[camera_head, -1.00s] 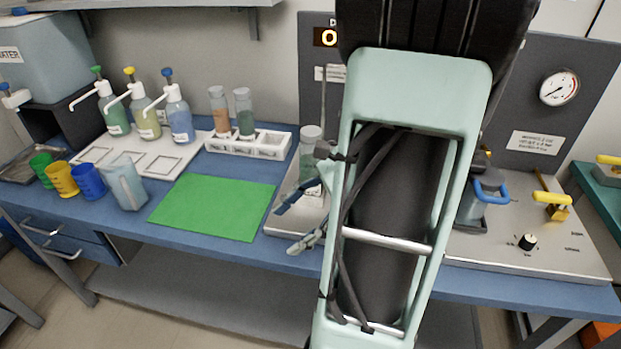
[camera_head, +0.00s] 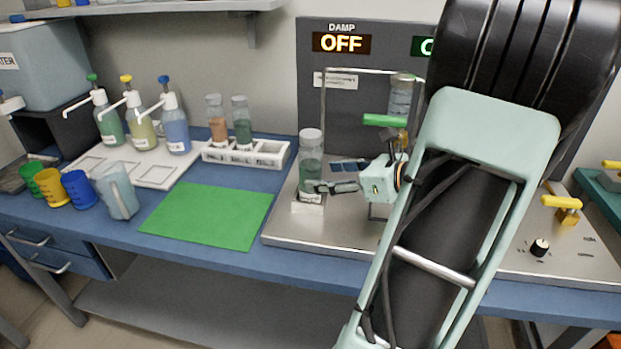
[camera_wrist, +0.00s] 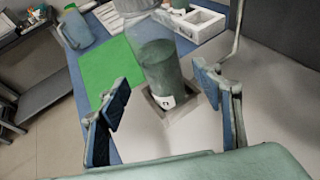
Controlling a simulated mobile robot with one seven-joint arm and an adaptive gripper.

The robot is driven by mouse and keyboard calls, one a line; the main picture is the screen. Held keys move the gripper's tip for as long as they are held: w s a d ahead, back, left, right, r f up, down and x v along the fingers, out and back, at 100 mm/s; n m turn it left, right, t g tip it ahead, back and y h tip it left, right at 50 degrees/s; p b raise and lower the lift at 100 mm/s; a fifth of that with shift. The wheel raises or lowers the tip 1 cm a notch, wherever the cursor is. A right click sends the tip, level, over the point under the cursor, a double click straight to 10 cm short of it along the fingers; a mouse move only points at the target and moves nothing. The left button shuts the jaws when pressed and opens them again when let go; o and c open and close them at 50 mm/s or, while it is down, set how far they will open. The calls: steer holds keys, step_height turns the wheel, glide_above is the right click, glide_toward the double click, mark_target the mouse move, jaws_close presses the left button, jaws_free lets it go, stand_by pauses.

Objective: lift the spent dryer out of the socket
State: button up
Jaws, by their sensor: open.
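The dryer in the socket is a clear upright cylinder (camera_head: 311,160) with dark green filling and a pale cap. It stands in a square white socket (camera_head: 309,204) on the steel plate. It also shows in the wrist view (camera_wrist: 160,68), upper centre, its base in the square socket opening and its top cut off by the frame. My gripper (camera_head: 337,177) is open and empty, just right of the dryer at the height of its filling. In the wrist view its two blue-padded fingers (camera_wrist: 160,82) stand apart, with the dryer showing in the gap. I cannot tell any contact.
A white rack (camera_head: 246,152) holds an orange-filled and a green-filled cylinder. A green mat (camera_head: 208,214) lies left of the steel plate (camera_head: 330,238). A thin metal frame (camera_head: 323,105) and a green-handled valve (camera_head: 384,120) stand behind my gripper. The panel display (camera_head: 342,43) reads OFF.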

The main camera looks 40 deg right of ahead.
mark_target(320, 175)
steer(key=b+x, duration=0.1)
steer(key=x, duration=0.4)
steer(key=shift+w+f, duration=0.2)
steer(key=shift+w, duration=0.1)
steer(key=shift+c, duration=0.4)
steer(key=c, duration=1.5)
steer(key=shift+o, duration=0.2)
steer(key=shift+r, duration=0.1)
